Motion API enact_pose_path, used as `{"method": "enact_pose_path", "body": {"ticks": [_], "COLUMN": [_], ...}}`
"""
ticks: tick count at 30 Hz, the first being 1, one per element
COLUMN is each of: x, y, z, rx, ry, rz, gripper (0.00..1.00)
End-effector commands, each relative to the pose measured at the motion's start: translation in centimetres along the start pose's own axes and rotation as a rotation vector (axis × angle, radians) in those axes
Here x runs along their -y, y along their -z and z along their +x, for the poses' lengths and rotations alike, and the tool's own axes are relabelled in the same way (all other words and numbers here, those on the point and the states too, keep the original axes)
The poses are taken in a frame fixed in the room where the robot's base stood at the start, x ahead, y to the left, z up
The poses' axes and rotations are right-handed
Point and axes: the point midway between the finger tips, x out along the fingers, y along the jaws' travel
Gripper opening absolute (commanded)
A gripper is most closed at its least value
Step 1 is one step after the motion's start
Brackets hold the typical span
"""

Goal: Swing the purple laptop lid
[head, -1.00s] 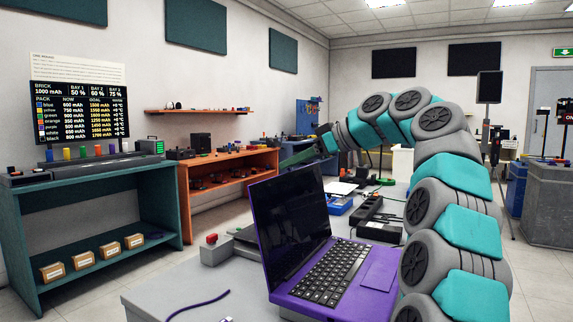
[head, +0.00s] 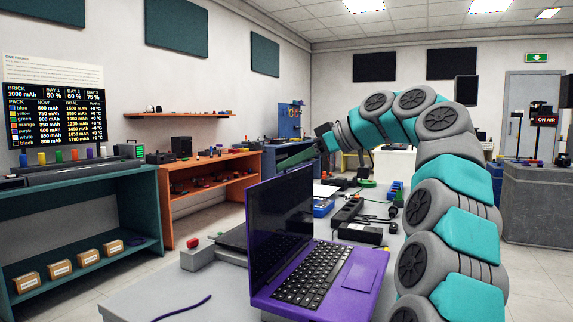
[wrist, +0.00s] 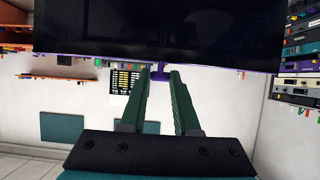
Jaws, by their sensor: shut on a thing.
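The purple laptop (head: 350,275) stands on the grey table in the head view, with its keyboard facing up. Its lid (head: 280,220) is raised nearly upright, with the dark screen facing right toward the keyboard. My gripper (head: 285,163) is at the lid's top edge in the head view, its tips partly hidden behind the lid. In the wrist view, the green fingers of my gripper (wrist: 160,75) are shut on the small purple tab at the lid's edge. The dark lid (wrist: 160,30) fills the top of that view.
A power strip (head: 348,212), a black box (head: 360,233) and a blue item (head: 322,207) lie behind the laptop. A grey block with a red top (head: 193,247) is left of it. A purple cable (head: 183,308) lies at the front left. The front left tabletop is mostly clear.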

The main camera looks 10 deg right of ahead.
Motion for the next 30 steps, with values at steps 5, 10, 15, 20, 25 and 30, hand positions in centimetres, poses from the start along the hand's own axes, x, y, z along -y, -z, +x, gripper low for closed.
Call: {"method": "enact_pose_path", "body": {"ticks": [5, 10, 15, 20, 25, 30], "x": [-0.1, -0.1, -0.1, -0.1, -0.1, 0.0], "y": [-0.8, -1.5, -2.0, -2.5, -2.4, -2.5], "z": [-1.4, -2.6, -3.8, -4.7, -4.8, -4.8], "rx": [0.001, 0.001, 0.001, 0.001, 0.000, -0.001], "ry": [-0.002, -0.002, -0.003, -0.003, -0.002, -0.002], "rz": [0.002, 0.002, 0.002, 0.001, 0.001, 0.001], "gripper": [0.00, 0.00, 0.00, 0.00, 0.00, 0.00]}}
